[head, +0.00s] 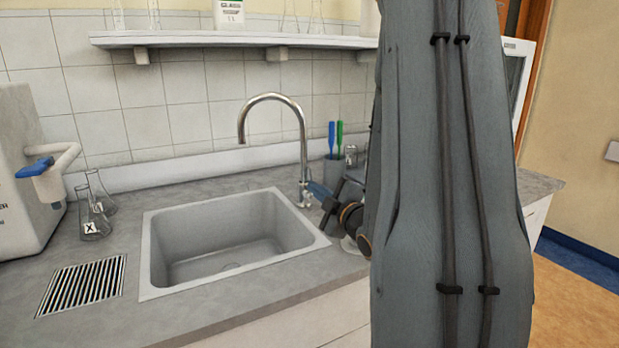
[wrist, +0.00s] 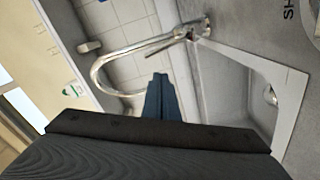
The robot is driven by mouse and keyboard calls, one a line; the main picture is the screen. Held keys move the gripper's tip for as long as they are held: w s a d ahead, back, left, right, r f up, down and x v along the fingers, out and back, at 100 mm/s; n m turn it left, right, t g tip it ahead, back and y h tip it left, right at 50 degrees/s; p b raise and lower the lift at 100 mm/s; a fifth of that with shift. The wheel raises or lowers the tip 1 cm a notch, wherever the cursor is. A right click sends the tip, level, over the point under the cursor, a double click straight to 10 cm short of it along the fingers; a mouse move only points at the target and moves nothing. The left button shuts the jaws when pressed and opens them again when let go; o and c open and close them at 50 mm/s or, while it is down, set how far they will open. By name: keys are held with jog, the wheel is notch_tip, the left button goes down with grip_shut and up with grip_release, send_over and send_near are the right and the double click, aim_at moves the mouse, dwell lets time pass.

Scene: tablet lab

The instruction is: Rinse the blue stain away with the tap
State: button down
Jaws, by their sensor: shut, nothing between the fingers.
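The chrome tap (head: 302,140) stands at the back right of the grey sink (head: 200,232), its curved spout over the basin. The tap (wrist: 96,72) and the sink's rim (wrist: 250,58) also show in the wrist view. My gripper (head: 316,189) is beside the lower part of the tap, on its right; contact cannot be told. Its blue fingers (wrist: 159,84) are together and empty in the wrist view. I see no blue stain in the visible part of the basin, and the near part of its floor is hidden. No water stream shows at the spout.
Glass flasks (head: 92,215) and a white machine with a blue-handled spigot (head: 35,167) stand left of the sink. A cup with blue and green items (head: 335,171) stands behind my gripper. A shelf (head: 240,40) runs above. My arm hides the right side.

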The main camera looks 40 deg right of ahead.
jog(key=w+a+n+y+p, duration=0.2)
jog(key=w+n+p, duration=0.1)
jog(key=w+n, duration=0.5)
jog(key=d+p, duration=0.1)
jog(key=d, duration=0.1)
jog(key=s+d, duration=0.1)
jog(key=d, duration=0.1)
jog(key=shift+d+p, duration=0.15)
jog(key=shift+p, duration=0.25)
